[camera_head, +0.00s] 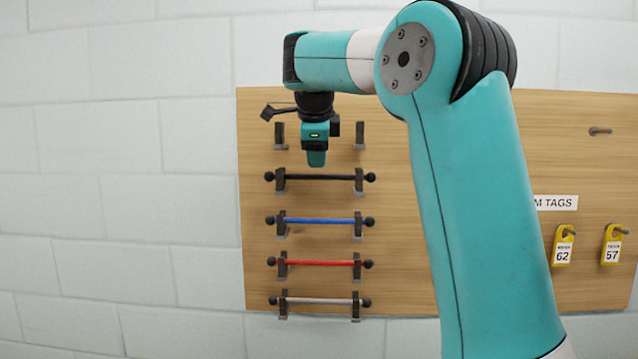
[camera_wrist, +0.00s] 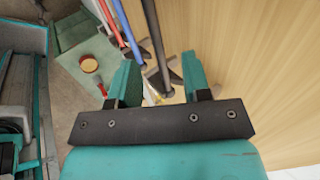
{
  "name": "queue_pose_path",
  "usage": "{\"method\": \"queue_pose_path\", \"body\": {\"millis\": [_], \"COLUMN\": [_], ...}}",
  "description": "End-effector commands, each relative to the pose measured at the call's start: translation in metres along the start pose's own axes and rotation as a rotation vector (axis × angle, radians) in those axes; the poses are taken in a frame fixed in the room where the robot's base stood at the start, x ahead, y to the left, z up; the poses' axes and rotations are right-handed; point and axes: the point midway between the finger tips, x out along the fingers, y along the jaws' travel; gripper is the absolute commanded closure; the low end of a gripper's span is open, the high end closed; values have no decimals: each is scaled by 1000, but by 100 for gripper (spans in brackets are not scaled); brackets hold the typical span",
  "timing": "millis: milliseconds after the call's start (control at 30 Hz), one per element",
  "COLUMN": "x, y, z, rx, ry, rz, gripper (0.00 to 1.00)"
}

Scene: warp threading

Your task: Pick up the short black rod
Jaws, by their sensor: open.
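The black rod (camera_head: 320,177) lies level across two dark brackets on the wooden board, with a ball at each end. It is the top one of several rods. My gripper (camera_head: 316,158) is just above its middle in the head view. In the wrist view the black rod (camera_wrist: 152,30) runs in the gap between the open fingers of my gripper (camera_wrist: 159,62). The fingers hold nothing. Whether they touch the rod cannot be told.
Below hang a blue rod (camera_head: 318,221), a red rod (camera_head: 320,263) and a pale grey rod (camera_head: 320,301). An empty bracket pair (camera_head: 280,135) is above the black rod. Yellow tags (camera_head: 563,246) hang at the right of the board (camera_head: 400,290).

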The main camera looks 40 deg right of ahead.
Motion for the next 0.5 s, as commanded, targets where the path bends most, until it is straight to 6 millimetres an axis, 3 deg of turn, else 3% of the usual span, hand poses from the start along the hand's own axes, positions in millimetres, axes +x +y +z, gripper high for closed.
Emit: {"method": "queue_pose_path", "body": {"millis": [167, 500], "x": [12, 54], "y": [1, 4], "z": [1, 3], "rx": [-1, 0], "ry": [1, 0], "rz": [1, 1], "gripper": [56, 56]}}
